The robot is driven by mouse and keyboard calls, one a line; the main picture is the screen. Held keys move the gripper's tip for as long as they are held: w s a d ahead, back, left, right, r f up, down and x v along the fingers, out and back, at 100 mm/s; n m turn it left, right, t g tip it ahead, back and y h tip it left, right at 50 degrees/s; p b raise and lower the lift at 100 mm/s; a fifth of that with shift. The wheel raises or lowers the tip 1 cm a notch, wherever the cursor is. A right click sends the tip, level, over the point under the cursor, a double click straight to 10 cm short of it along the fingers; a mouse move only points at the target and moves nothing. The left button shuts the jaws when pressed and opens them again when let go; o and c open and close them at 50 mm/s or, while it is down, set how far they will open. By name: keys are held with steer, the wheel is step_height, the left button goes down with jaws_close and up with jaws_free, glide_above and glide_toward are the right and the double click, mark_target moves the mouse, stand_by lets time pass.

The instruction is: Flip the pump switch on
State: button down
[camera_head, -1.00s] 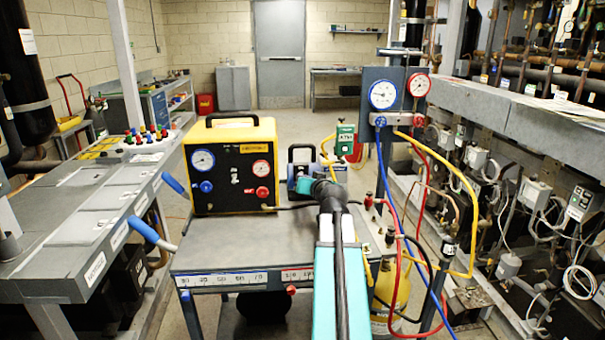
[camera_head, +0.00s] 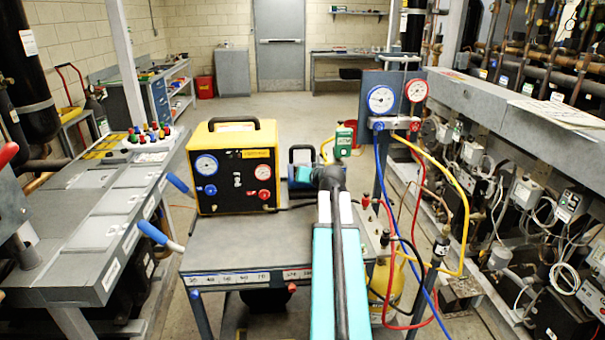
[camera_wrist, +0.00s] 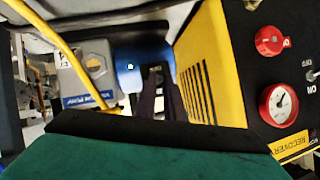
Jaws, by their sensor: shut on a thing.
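The vacuum pump (camera_head: 301,172), blue and grey with a dark handle, stands on the cart behind my arm. In the wrist view its grey body with a blue label (camera_wrist: 88,75) is at the left and its blue housing (camera_wrist: 128,68) is in the middle. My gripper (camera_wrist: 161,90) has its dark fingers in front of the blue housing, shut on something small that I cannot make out. In the head view my gripper (camera_head: 328,178) is at the pump's right side. I cannot make out the pump switch; the fingers may hide it.
The yellow-and-black recovery unit (camera_head: 234,167) stands left of the pump, close beside the fingers in the wrist view. A gauge manifold (camera_head: 398,97) with blue, red and yellow hoses stands at the right. The grey cart top (camera_head: 230,245) is clear in front.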

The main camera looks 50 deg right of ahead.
steer(key=shift+d+r+p, duration=0.25)
steer(key=shift+r+p, duration=0.25)
steer(key=shift+p, duration=0.2)
steer(key=g+p, duration=0.1)
steer(key=p, duration=0.1)
steer(key=g+y+p, duration=0.1)
steer(key=p, duration=0.1)
steer(key=shift+w+d+r, duration=0.15)
steer(key=shift+w+r, duration=0.05)
steer(key=shift+r, duration=0.15)
steer(key=shift+w+m+g+y+p, duration=0.1)
steer(key=shift+m+g+y+p, duration=0.2)
steer(key=shift+g+y+p, duration=0.6)
steer(key=shift+t+h, duration=0.3)
steer(key=c, duration=1.9)
jaws_free()
steer(key=shift+f, duration=0.1)
steer(key=shift+o, duration=0.2)
